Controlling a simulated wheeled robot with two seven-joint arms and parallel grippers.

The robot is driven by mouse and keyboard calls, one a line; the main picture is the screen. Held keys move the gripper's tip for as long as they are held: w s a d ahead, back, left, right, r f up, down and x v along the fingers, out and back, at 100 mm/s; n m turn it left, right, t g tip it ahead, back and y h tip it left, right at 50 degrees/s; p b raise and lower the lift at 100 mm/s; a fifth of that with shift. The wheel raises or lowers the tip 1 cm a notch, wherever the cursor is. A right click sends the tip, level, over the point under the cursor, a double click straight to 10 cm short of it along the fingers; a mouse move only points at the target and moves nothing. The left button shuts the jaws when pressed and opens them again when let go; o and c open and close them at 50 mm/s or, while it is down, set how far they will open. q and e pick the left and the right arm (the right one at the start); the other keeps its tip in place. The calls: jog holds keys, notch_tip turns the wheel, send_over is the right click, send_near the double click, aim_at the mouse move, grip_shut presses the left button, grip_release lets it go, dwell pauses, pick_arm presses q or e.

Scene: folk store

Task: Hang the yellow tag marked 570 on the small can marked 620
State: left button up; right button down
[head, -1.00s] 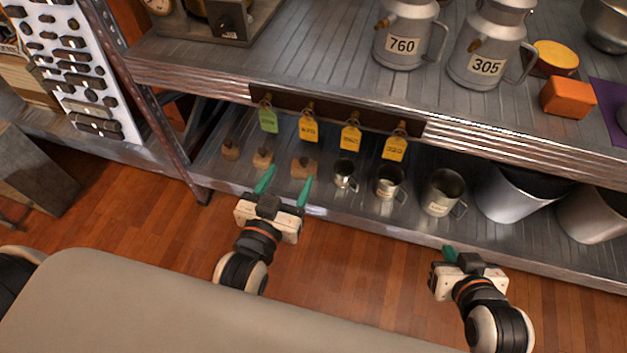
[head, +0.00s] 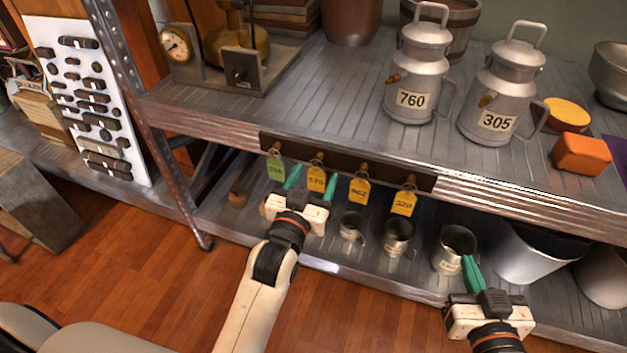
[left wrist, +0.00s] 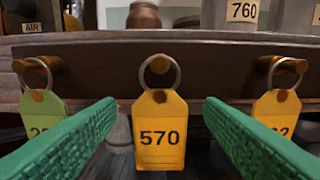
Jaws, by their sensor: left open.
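The yellow tag marked 570 (left wrist: 160,132) hangs by its ring from a peg on the dark rail, in the middle of the left wrist view. It also shows in the head view (head: 316,181). My left gripper (head: 309,186) is open in front of the tag, with one green finger on each side (left wrist: 160,140), and the tag is not gripped. Three small metal cans stand on the lower shelf: the smallest (head: 351,226), a middle one (head: 397,238) and a larger one (head: 455,247). Their labels are too small to read. My right gripper (head: 473,268) is shut and empty near the larger can.
A green tag (head: 276,169) hangs left of the 570 tag; two more yellow tags (head: 359,190) (head: 404,202) hang to its right. The upper shelf edge (head: 500,200) overhangs the cans. Large cans marked 760 (head: 416,75) and 305 (head: 500,95) stand above.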

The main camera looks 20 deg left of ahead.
pick_arm(q)
jog(key=shift+w, duration=0.15)
pick_arm(e)
jog(key=shift+r, duration=0.1)
pick_arm(q)
jog(key=shift+c, duration=0.3)
jog(key=c, duration=1)
jog(key=shift+r, duration=0.15)
jog(key=shift+r+p, duration=0.15)
jog(key=shift+p, duration=0.4)
pick_arm(e)
jog(key=shift+s+d+f+g+h, duration=0.25)
jog(key=shift+s+f+g, duration=0.25)
jog(key=shift+f, duration=0.3)
jog(key=shift+s+d+f+g+h, duration=0.15)
jog(key=shift+s+d+f+g, duration=0.2)
jog(key=shift+f+g, duration=0.35)
jog(key=shift+s+d+f+g+h, duration=0.2)
jog(key=shift+s+f+g, duration=0.3)
jog(key=shift+f, duration=0.35)
